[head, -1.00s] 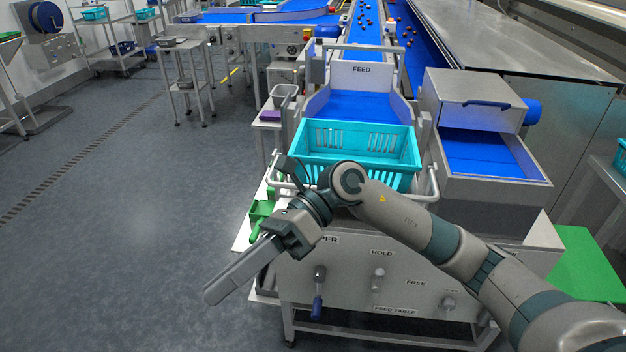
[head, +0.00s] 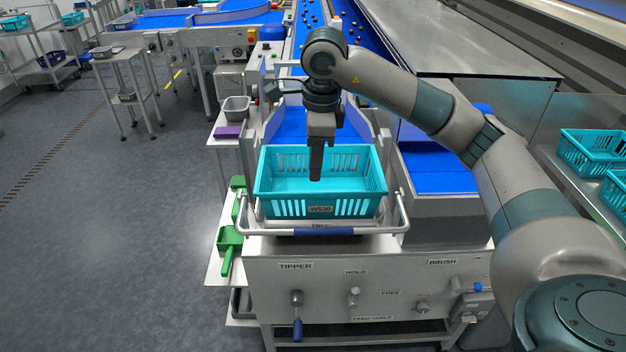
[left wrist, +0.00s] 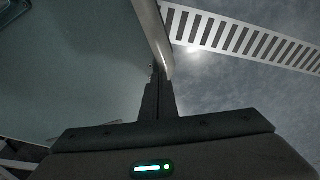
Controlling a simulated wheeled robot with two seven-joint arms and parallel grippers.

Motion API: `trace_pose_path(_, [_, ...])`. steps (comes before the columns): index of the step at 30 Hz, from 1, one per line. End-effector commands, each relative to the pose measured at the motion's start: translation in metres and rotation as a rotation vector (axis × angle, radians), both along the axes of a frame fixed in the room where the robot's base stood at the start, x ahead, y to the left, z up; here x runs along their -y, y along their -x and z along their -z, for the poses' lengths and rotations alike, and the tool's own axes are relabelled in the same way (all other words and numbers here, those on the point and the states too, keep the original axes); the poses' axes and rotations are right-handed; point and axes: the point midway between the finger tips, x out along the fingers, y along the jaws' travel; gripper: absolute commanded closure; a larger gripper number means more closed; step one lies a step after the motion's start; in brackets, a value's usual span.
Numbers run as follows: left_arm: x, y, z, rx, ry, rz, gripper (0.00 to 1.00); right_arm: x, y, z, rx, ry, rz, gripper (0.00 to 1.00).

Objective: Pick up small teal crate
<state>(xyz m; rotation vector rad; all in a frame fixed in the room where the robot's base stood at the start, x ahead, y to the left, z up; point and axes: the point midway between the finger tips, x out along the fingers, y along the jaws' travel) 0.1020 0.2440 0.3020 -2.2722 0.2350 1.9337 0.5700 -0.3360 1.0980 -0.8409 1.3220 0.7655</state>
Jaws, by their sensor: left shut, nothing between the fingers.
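A teal slatted crate (head: 320,208) with a label reading like "W530" sits level in the tipper cradle at the feed table, and looks empty. Two more teal crates, one behind (head: 592,150) and one nearer (head: 614,192), stand on a side rack at the far right, the nearer cut off by the frame. Which one is the small one I cannot tell. My right gripper (head: 316,178) points down over the first crate, its fingers seen edge-on in front of the opening. My left gripper (left wrist: 158,75) shows only in the left wrist view, shut and empty.
A white bar with a blue grip (head: 323,231) runs along the crate's front. Green scoops (head: 230,240) lie on a ledge to its left. A grey tub (head: 236,107) stands on a side stand.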

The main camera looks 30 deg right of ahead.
Motion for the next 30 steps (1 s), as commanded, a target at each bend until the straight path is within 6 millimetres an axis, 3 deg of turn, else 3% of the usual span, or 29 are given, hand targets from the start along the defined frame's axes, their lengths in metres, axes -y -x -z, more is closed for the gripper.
trace_pose_path(4, [-0.001, 0.006, 0.002, -0.003, 0.000, 0.001, 1.00, 0.020, 0.000, -0.009, 0.000, 0.061, 0.028, 0.88])
trace_pose_path(17, [-0.001, 0.007, 0.002, -0.004, -0.001, 0.001, 1.00, 0.020, 0.000, -0.007, -0.002, 0.063, 0.028, 0.88])
trace_pose_path(30, [-0.004, 0.018, -0.001, -0.030, -0.007, 0.001, 1.00, 0.022, -0.003, 0.032, -0.006, 0.061, 0.027, 0.88])
